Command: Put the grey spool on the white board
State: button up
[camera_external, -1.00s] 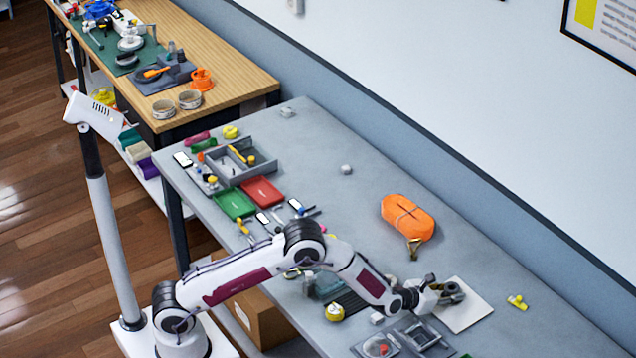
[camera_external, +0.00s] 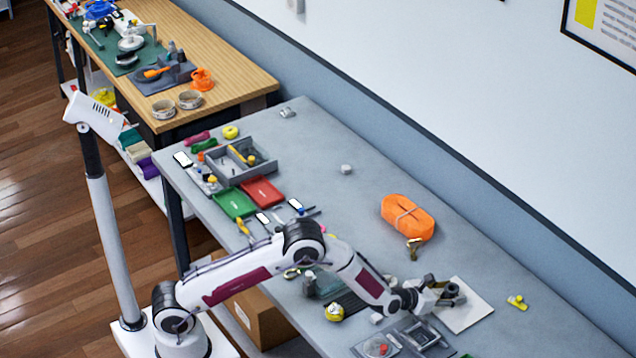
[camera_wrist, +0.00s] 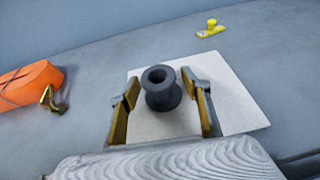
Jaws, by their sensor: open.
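The grey spool (camera_wrist: 162,90) is dark and stands upright on the white board (camera_wrist: 235,110) in the wrist view. It is between the two open fingers of my gripper (camera_wrist: 164,112), with gaps visible on both sides. In the external view, my gripper (camera_external: 443,292) is low at the left part of the white board (camera_external: 472,316), and the spool (camera_external: 453,296) shows there partly hidden by the fingers. The board lies flat on the grey table.
An orange strap bundle (camera_external: 407,217) with a brass buckle lies behind the gripper. A small yellow part (camera_external: 517,302) lies right of the board. Grey trays (camera_external: 421,337) stand in front.

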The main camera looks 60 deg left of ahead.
jog(key=shift+v, duration=5.8)
jog(key=shift+r, duration=0.1)
jog(key=s+a+r+n+g+y, duration=0.1)
jog(key=s+a+r+n+y, duration=0.25)
jog(key=a+r+n, duration=0.65)
jog(key=s+a+r+n+g+y, duration=0.1)
jog(key=s+a+r+n+y, duration=0.35)
jog(key=a, duration=0.95)
jog(key=s+a+r+n+g+y, duration=0.1)
jog(key=s+a+r+n+g, duration=0.3)
jog(key=s+a, duration=0.3)
jog(key=s+a+n+g+h, duration=0.2)
jog(key=s+a+n, duration=0.2)
jog(key=s+n, duration=0.85)
jog(key=s+d+n+h, duration=0.5)
jog(key=s+d, duration=0.4)
jog(key=s, duration=0.6)
jog(key=shift+d+f+n+h, duration=0.2)
jog(key=shift+f+n+h, duration=0.1)
jog(key=shift+n+h, duration=0.1)
